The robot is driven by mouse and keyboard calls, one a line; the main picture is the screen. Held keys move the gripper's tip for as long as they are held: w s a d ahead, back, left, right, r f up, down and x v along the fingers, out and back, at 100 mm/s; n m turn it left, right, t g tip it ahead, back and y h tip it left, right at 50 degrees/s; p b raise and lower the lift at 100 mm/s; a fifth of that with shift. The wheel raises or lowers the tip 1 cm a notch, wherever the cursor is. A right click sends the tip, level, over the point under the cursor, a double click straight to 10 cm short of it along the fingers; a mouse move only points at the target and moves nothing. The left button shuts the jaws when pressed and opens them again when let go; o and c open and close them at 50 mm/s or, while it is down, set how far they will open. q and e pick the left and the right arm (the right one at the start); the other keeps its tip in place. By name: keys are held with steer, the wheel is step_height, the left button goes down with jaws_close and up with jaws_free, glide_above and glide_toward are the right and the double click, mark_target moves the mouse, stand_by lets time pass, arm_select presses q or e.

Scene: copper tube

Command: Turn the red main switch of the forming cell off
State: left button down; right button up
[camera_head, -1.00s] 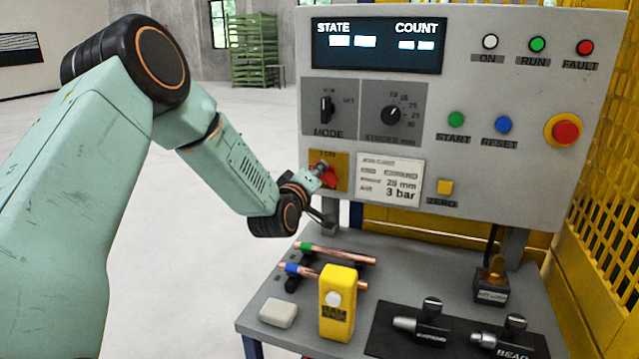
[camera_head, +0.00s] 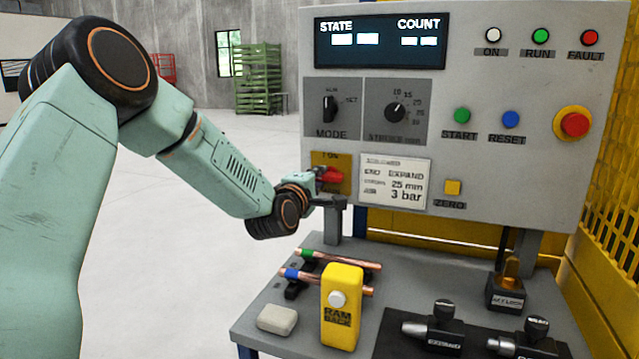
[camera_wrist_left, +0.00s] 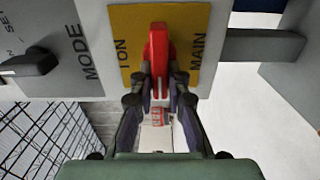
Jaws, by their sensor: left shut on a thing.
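The red main switch (camera_head: 331,176) sits on a yellow plate (camera_head: 345,160) at the lower left of the grey control panel. In the left wrist view the red handle (camera_wrist_left: 158,48) stands upright in the picture on the yellow plate (camera_wrist_left: 128,30), which reads "I ON" and "MAIN". My left gripper (camera_wrist_left: 159,82) is shut on the handle, with one finger on each side of it. In the head view my left gripper (camera_head: 318,182) reaches the switch from the left, and its fingers are partly hidden. My right gripper is not in view.
The panel also carries a MODE knob (camera_head: 330,108), a stroke dial (camera_head: 395,112), a yellow ZERO button (camera_head: 453,187) and a red stop button (camera_head: 574,124). Below, the bench (camera_head: 262,310) holds copper tubes (camera_head: 338,257), a yellow block (camera_head: 341,312) and black tools (camera_head: 443,325).

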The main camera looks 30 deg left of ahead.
arm_select(q)
steer(key=shift+f, duration=0.2)
steer(key=c, duration=1.8)
jaws_free()
steer(key=o, duration=0.5)
steer(key=shift+s+a+r, duration=0.15)
steer(key=shift+s, duration=0.1)
steer(key=shift+w, duration=0.1)
steer(key=shift+w, duration=0.1)
steer(key=shift+d+v, duration=0.2)
steer(key=shift+v, duration=5.85)
